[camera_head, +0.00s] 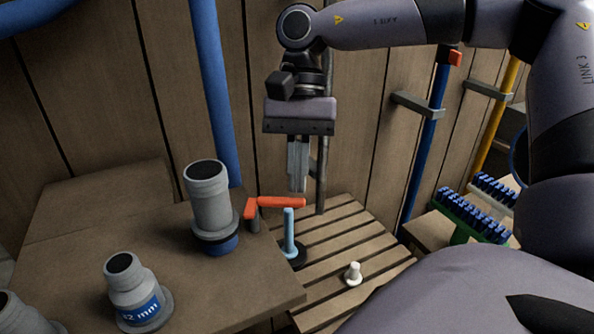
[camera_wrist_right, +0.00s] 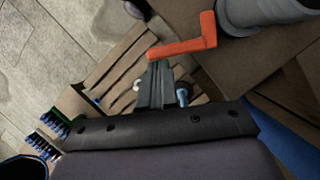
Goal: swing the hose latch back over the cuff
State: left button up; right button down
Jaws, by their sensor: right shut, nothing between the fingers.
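The orange latch (camera_head: 278,203) is an L-shaped handle at the right edge of the wooden bench. Its long arm points right, away from the grey cuff (camera_head: 210,198), which stands upright on a blue collar (camera_head: 222,245). The latch also shows in the right wrist view (camera_wrist_right: 185,47), with part of what looks like the cuff (camera_wrist_right: 255,12) above right. My right gripper (camera_head: 298,189) points down, shut and empty, with its tips close to the free end of the latch. I cannot tell whether they touch it. My left gripper is not in view.
A grey fitting marked in mm (camera_head: 122,275) stands on the bench (camera_head: 190,305), front left. A light blue rod (camera_head: 289,232) stands just below the latch arm. A white knob (camera_head: 353,273) sits on the slats (camera_head: 340,235). Brushes (camera_head: 470,218) lie at right; a blue pipe (camera_head: 213,90) rises behind.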

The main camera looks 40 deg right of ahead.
aim_at(302, 202)
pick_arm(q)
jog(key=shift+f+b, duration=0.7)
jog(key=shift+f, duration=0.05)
pick_arm(e)
jog(key=shift+s+a+m+t, duration=0.3)
jog(key=shift+s+m, duration=0.2)
jog(key=shift+m, duration=0.4)
jog(key=shift+s+a+f+m+y+b, duration=0.1)
jog(key=shift+s+m+y+b, duration=0.1)
jog(key=shift+m+y+b, duration=0.25)
jog(key=s+a+m+t+b, duration=0.1)
jog(key=m+b, duration=0.1)
jog(key=m, duration=0.1)
jog(key=shift+s+a, duration=0.1)
jog(key=shift+s, duration=0.1)
jog(key=a+m, duration=0.1)
jog(key=s+a+m+t+b, duration=0.1)
jog(key=m, duration=0.1)
jog(key=shift+s+t, duration=0.1)
jog(key=shift+t, duration=0.2)
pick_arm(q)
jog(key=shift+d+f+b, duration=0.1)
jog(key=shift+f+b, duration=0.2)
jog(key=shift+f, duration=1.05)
pick_arm(e)
jog(key=shift+s+a, duration=0.15)
jog(key=shift+a, duration=0.4)
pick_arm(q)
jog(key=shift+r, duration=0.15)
